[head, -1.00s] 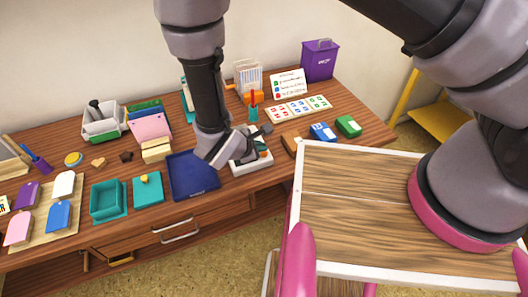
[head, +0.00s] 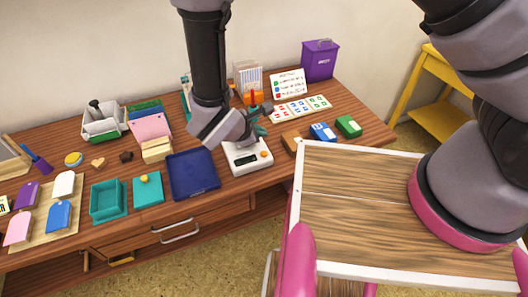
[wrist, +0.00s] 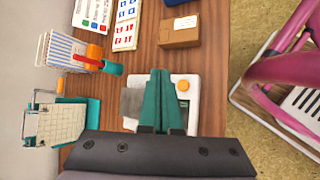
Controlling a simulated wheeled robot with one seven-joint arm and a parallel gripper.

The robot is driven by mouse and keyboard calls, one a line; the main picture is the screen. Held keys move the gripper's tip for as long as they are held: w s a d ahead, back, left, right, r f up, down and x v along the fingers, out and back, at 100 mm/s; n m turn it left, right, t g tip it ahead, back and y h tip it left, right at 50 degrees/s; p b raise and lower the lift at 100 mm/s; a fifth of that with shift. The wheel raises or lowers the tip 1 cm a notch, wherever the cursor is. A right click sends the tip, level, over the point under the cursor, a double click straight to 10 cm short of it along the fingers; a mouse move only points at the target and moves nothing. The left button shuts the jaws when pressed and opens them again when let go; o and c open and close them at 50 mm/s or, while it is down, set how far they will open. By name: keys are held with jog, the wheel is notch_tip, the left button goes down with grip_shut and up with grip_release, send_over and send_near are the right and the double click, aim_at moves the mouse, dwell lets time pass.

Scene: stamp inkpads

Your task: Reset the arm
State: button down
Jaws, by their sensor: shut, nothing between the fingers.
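My gripper (wrist: 154,100) is shut and empty, its two teal fingers pressed together in the wrist view. In that view it hangs over the white device (wrist: 192,110) with an orange knob, hiding part of it. In the head view my arm reaches down from above to the back edge of this white device (head: 247,158). The gripper's fingers (head: 258,115) show there only partly, behind my wrist.
A blue tray (head: 193,175) lies just left of the device. Brown, blue (head: 323,132) and green (head: 348,126) blocks stand to its right. A card holder (head: 248,80), an orange-and-teal item and a purple bin (head: 320,62) stand behind.

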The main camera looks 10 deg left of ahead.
jog(key=w+d+r+m+g, duration=0.3)
jog(key=w+d+r+m, duration=0.35)
jog(key=r, duration=0.55)
jog(key=w+d+r+m+g, duration=0.2)
jog(key=w+d+r+m, duration=0.2)
jog(key=d+r+m, duration=0.5)
jog(key=s+d+r+m+t+y, duration=0.1)
jog(key=s+d+r+m+y, duration=0.1)
jog(key=d+r, duration=0.4)
jog(key=s+d+r+m+t+y, duration=0.1)
jog(key=s+d+r+m, duration=0.2)
jog(key=r, duration=0.6)
jog(key=s+d+r+m+t+y, duration=0.1)
jog(key=s+d+r+m+y, duration=0.1)
jog(key=d+r+m, duration=0.4)
jog(key=s+d+r, duration=0.1)
jog(key=d, duration=0.3)
jog(key=shift+s+r+t+y, duration=0.25)
jog(key=shift+r+t+y, duration=0.05)
jog(key=shift+r+t, duration=0.1)
